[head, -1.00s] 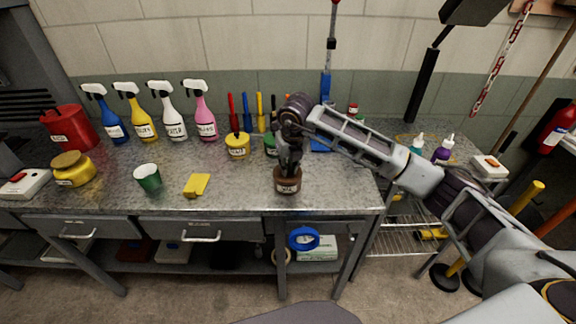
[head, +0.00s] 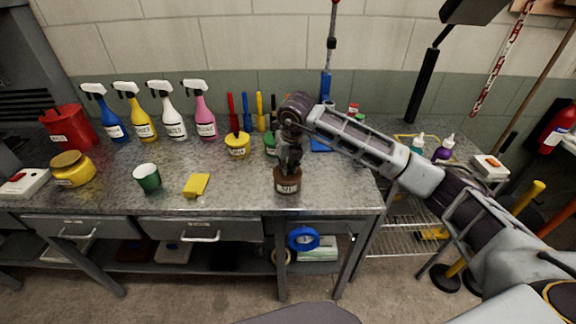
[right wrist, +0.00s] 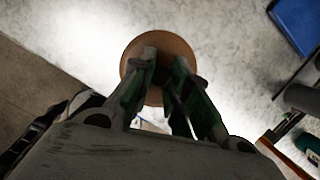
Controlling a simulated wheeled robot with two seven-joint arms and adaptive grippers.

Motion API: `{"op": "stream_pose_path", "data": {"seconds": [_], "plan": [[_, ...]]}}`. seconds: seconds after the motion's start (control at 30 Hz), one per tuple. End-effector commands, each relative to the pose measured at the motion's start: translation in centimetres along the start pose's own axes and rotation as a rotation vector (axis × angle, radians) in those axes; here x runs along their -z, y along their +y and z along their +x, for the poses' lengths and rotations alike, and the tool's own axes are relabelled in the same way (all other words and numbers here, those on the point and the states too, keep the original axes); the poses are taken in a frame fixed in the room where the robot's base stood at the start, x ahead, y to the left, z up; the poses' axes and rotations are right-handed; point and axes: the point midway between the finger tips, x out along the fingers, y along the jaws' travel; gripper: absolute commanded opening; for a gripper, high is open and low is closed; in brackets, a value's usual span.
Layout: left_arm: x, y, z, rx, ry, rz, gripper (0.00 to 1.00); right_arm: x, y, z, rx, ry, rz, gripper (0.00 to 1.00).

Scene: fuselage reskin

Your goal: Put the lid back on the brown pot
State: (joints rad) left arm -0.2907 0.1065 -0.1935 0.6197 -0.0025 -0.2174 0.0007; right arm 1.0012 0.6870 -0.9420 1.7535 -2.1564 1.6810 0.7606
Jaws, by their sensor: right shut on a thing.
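The brown pot (head: 287,182) stands upright on the metal bench near its front edge, with a pale label on its front. My right gripper (head: 288,166) points down right over the pot's top. In the right wrist view my right gripper (right wrist: 165,75) has its fingertips close together over a round brown disc (right wrist: 180,47), which looks like the lid. The gripper is shut on the lid's grip, which the fingers hide. The lid looks level, at the pot's mouth; I cannot tell whether it is fully seated. My left gripper is not in view.
Several spray bottles (head: 173,112) line the back. A blue item (right wrist: 297,22) is near the gripper.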

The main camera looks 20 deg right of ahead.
Motion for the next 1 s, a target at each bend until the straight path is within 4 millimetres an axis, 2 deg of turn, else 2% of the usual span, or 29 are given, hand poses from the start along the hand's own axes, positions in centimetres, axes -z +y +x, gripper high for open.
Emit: {"op": "stream_pose_path", "data": {"seconds": [0.43, 0.47, 0.63, 0.87, 1.0], "plan": [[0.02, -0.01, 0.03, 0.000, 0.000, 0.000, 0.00, -0.01, -0.01, -0.02, 0.000, 0.000, 0.000, 0.00], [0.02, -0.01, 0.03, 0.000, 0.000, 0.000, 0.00, 0.00, -0.01, -0.01, 0.000, 0.000, 0.000, 0.20], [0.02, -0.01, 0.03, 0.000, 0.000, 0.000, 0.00, 0.00, 0.00, -0.01, 0.000, 0.000, 0.000, 0.42], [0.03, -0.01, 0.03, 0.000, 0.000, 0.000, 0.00, 0.01, 0.00, 0.00, 0.000, 0.000, 0.000, 0.42], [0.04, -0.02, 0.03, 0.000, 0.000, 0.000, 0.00, 0.01, 0.00, 0.01, 0.000, 0.000, 0.000, 0.60]]}}
